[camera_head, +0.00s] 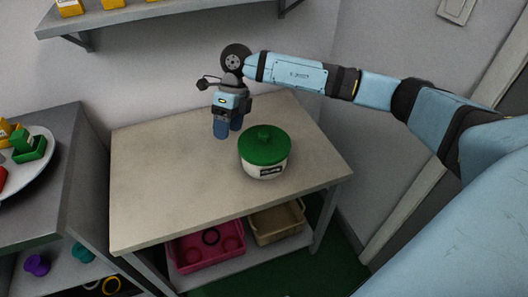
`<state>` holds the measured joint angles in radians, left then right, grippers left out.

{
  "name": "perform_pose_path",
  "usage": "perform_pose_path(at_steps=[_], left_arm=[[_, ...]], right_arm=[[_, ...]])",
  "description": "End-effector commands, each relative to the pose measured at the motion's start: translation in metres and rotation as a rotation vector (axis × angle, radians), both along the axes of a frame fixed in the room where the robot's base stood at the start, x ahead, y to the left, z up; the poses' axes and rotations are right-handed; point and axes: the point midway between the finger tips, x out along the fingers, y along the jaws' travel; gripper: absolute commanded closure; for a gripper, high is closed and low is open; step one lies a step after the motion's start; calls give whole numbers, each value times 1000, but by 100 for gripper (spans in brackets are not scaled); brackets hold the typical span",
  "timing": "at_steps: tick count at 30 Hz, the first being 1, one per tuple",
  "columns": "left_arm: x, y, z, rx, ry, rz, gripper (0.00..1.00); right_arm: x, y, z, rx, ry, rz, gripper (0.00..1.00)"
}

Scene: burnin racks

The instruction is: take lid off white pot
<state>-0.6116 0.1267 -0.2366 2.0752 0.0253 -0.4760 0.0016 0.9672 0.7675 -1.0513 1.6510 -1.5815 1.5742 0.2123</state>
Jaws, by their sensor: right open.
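The white pot (264,170) stands upright on the beige table, right of its middle. Its green lid (262,149) with a small knob on top sits on the pot and covers it. A dark label is on the pot's front. My right gripper (228,132) is at the back of the table, to the left of and behind the pot, pointing down. It is open, apart from the lid, and nothing shows between its blue fingers. My left gripper is not in view.
The table top (165,185) is clear left of the pot. Below it are a pink bin (192,262) and a tan bin (275,225). A grey rack with a plate (40,158) of coloured things stands at left. A wall shelf (130,14) is above.

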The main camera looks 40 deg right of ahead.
Motion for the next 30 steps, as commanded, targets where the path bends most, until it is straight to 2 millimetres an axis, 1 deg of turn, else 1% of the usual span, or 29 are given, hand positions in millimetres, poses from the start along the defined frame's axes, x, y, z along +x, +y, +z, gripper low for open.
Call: perform_pose_path(at_steps=[1, 3, 6, 9, 11, 13, 18, 21, 24, 30], left_arm=[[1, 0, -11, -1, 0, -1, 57], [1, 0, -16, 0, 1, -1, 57], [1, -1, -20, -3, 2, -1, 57], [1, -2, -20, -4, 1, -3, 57], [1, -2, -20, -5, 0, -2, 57], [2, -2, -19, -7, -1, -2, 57], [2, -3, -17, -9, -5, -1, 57], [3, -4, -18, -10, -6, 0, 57], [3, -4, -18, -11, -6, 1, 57], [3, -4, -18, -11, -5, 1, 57]], right_arm=[[13, -30, 3, -113, -27, -11, 35], [23, -61, 14, -241, -45, -29, 35], [30, -93, 28, -366, -58, -53, 35], [33, -109, 34, -428, -61, -70, 35], [33, -113, 31, -443, -61, -73, 35], [31, -114, 20, -447, -58, -73, 35], [26, -115, -15, -444, -58, -72, 35], [24, -116, -31, -442, -59, -72, 35], [22, -116, -41, -442, -60, -71, 35], [21, -116, -51, -442, -61, -71, 35]])
